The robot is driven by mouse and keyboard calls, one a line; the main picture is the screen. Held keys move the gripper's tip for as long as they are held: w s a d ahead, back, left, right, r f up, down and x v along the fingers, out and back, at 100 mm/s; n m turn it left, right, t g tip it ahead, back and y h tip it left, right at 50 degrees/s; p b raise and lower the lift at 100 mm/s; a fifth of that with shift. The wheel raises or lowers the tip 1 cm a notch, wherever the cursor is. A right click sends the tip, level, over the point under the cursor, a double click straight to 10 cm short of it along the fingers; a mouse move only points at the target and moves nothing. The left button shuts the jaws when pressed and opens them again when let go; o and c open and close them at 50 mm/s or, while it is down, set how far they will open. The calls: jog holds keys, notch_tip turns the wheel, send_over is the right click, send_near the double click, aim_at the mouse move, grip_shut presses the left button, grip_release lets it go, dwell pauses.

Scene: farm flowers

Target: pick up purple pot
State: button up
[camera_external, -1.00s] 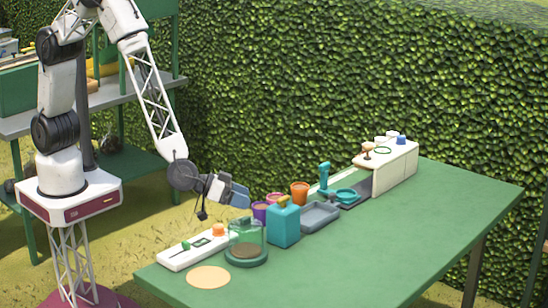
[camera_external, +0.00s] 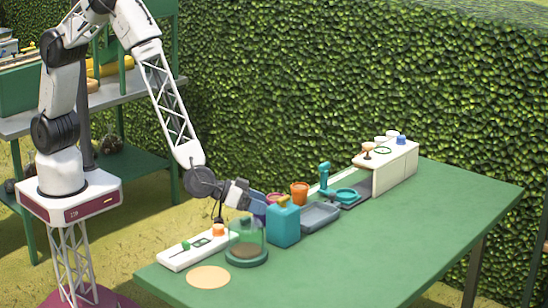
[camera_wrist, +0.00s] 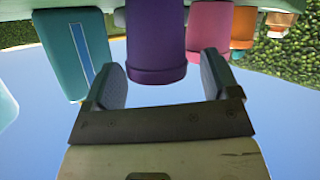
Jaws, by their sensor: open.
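The purple pot (camera_wrist: 157,45) hangs large and central at the top of the wrist view, which looks upside down, with its rim toward my gripper. My gripper (camera_wrist: 160,78) is open, with one finger on each side of the pot's rim and nothing held. In the external view my gripper (camera_external: 258,205) is low over the table's back edge, behind the teal container. It hides most or all of the purple pot there. I cannot tell whether the fingers touch the pot.
The teal container (camera_external: 284,226) stands close in front of my gripper. A pink pot (camera_wrist: 208,30) and an orange pot (camera_external: 300,192) are to the right. A glass jar (camera_external: 247,242) and white panel (camera_external: 185,252) are to the left. The green table (camera_external: 380,235) is clear in front.

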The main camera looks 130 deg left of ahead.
jog(key=c, duration=0.9)
jog(key=shift+c, duration=0.2)
jog(key=shift+r, duration=0.7)
notch_tip(320, 180, up, 2)
jog(key=shift+r, duration=0.1)
jog(key=s+d+r, duration=0.1)
jog(key=s+d, duration=0.2)
jog(key=s, duration=1.2)
jog(key=shift+s+d+r, duration=0.2)
jog(key=shift+s, duration=0.1)
